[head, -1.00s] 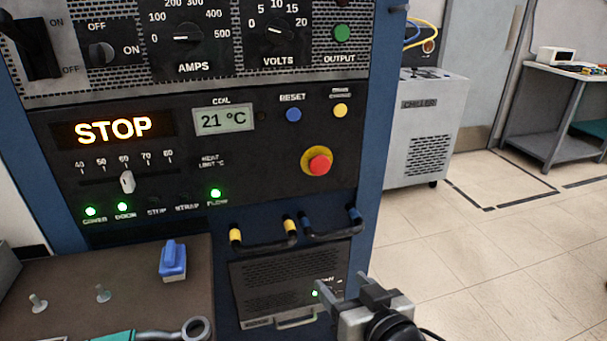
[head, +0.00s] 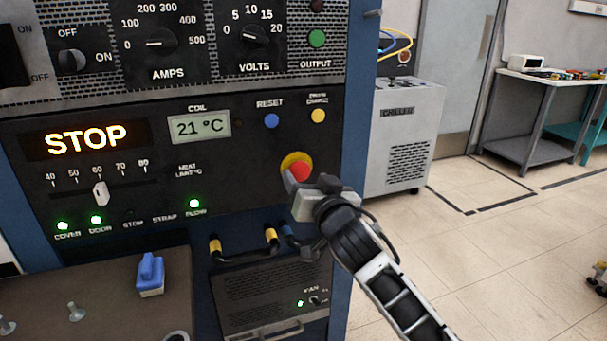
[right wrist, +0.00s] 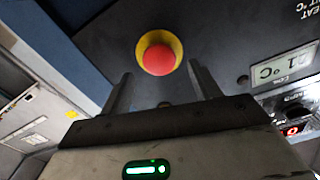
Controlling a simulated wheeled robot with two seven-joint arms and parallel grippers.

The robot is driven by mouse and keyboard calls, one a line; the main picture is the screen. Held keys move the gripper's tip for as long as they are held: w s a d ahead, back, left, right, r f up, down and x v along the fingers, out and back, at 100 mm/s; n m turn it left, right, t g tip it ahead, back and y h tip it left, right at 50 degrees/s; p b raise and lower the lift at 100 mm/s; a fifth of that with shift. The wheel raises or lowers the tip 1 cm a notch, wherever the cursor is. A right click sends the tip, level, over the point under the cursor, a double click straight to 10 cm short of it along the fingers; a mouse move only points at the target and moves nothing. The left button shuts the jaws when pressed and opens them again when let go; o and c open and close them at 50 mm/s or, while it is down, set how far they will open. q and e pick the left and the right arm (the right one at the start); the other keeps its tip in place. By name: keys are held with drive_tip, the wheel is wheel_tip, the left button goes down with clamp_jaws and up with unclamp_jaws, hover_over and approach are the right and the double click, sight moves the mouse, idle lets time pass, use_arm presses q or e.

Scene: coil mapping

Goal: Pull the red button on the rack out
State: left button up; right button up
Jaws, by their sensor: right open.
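The red button (head: 299,169) sits in a yellow ring on the black front panel of the rack (head: 240,165). In the right wrist view the red button (right wrist: 159,59) shows whole, beyond the fingertips and between their lines. My right gripper (head: 303,182) is just in front of and below the button in the head view, and hides its lower edge. It is open, and its two fingers (right wrist: 158,85) stand apart with nothing between them. I see no contact with the button. My left gripper is not in view.
The rack panel shows a lit STOP display (head: 87,139), a blue reset button (head: 271,121) and a yellow button (head: 318,116) above the red one. A brown bench (head: 110,300) with a blue clamp-like block (head: 150,272) is at lower left.

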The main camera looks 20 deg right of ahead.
drive_tip(key=shift+w+a, duration=0.1)
drive_tip(key=shift+w, duration=1.35)
clamp_jaws()
drive_tip(key=shift+s+r+p, duration=0.1)
drive_tip(key=shift+s+p, duration=0.45)
drive_tip(key=shift+s, duration=0.35)
drive_tip(key=shift+f, duration=0.2)
unclamp_jaws()
drive_tip(key=shift+r, duration=0.1)
drive_tip(key=shift+s, duration=0.15)
drive_tip(key=s, duration=1.5)
drive_tip(key=shift+s+d+b, duration=0.3)
drive_tip(key=shift+s, duration=0.1)
